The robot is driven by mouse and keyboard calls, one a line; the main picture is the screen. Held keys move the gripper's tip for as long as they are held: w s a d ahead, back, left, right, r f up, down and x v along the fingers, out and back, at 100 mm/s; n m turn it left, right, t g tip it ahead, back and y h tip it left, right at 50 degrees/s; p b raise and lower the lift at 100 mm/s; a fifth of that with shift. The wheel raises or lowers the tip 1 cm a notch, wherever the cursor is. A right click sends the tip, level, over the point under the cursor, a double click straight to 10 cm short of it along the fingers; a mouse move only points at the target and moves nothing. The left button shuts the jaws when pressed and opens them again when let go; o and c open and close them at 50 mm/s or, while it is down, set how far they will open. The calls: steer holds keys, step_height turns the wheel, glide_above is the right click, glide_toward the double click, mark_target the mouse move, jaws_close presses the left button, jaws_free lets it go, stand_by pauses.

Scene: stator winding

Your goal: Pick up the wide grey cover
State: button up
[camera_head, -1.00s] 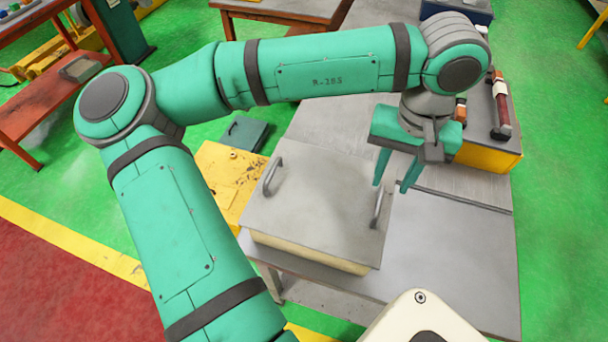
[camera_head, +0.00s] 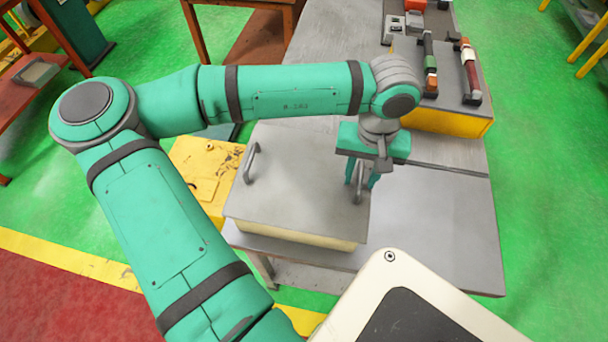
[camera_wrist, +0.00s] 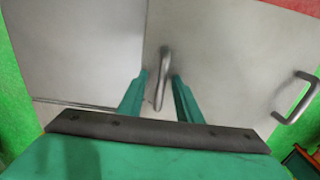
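The wide grey cover (camera_head: 300,188) lies flat on a cream box on the grey table. It has two bar handles, one near its left edge (camera_head: 251,163) and one near its right edge (camera_head: 358,184). My gripper (camera_head: 366,180) points down at the right handle. In the wrist view the fingers of my gripper (camera_wrist: 160,88) are apart, one on each side of that handle (camera_wrist: 160,80), with a gap visible. The other handle (camera_wrist: 297,98) shows at the right of the wrist view. Whether the fingertips touch the handle cannot be told.
The cream box (camera_head: 295,235) is under the cover. A yellow stained piece (camera_head: 200,180) is to its left. A yellow-sided case (camera_head: 450,122) with rod-like tools stands behind, at the right. The grey tabletop (camera_head: 430,225) right of the cover is clear.

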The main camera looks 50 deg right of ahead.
steer(key=shift+f, duration=0.2)
jaws_close()
steer(key=shift+w, duration=0.2)
stand_by(1.1)
